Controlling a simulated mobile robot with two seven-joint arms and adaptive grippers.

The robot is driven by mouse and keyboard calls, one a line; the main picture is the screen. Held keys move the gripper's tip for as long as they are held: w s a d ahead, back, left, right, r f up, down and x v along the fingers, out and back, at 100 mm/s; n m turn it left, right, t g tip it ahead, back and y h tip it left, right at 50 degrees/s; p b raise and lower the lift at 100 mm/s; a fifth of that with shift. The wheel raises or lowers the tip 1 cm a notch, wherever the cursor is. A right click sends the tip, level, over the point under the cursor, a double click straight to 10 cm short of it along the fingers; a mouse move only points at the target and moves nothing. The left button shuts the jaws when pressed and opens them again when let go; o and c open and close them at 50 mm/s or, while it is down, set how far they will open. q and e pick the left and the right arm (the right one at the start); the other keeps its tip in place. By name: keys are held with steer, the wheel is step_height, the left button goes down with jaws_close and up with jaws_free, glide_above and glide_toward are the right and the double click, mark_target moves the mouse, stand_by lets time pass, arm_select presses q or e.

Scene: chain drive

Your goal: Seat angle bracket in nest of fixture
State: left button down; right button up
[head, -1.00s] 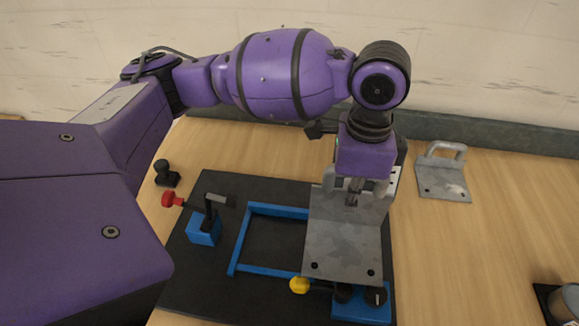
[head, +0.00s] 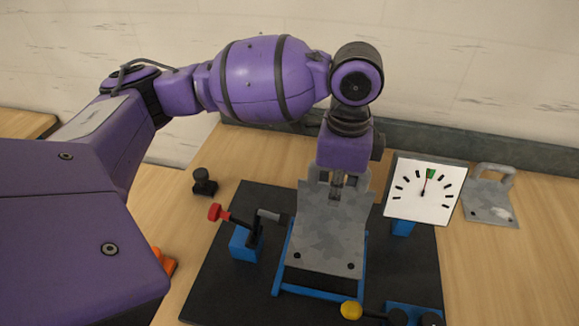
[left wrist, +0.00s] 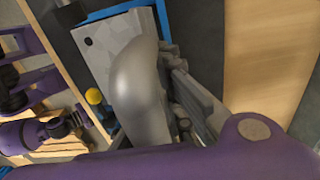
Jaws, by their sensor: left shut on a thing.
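The grey angle bracket (head: 325,240) hangs from my left gripper (head: 337,188), which is shut on it at its upright, handle side. Its flat plate with two dark holes covers most of the blue nest frame (head: 320,293) on the black fixture base (head: 225,300). Whether the plate touches the nest or hovers above it, I cannot tell. In the left wrist view the bracket's plate (left wrist: 105,45) shows beside a blue frame edge (left wrist: 164,22), with a rounded grey handle (left wrist: 135,85) near the fingers. My right gripper is not in view.
A red-knobbed clamp (head: 245,240) stands left of the nest, and a yellow-knobbed clamp (head: 352,310) at its front. A dial gauge (head: 424,190) stands right. A black knob-like part (head: 204,182) stands left of the base.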

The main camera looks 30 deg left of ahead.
mark_target(332, 216)
arm_select(q)
steer(key=shift+w+d+r, duration=0.1)
steer(key=shift+r, duration=0.15)
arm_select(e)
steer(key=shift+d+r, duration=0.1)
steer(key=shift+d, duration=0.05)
arm_select(q)
steer(key=shift+r+p, duration=0.1)
steer(key=shift+p, duration=0.2)
steer(key=shift+f, duration=3.05)
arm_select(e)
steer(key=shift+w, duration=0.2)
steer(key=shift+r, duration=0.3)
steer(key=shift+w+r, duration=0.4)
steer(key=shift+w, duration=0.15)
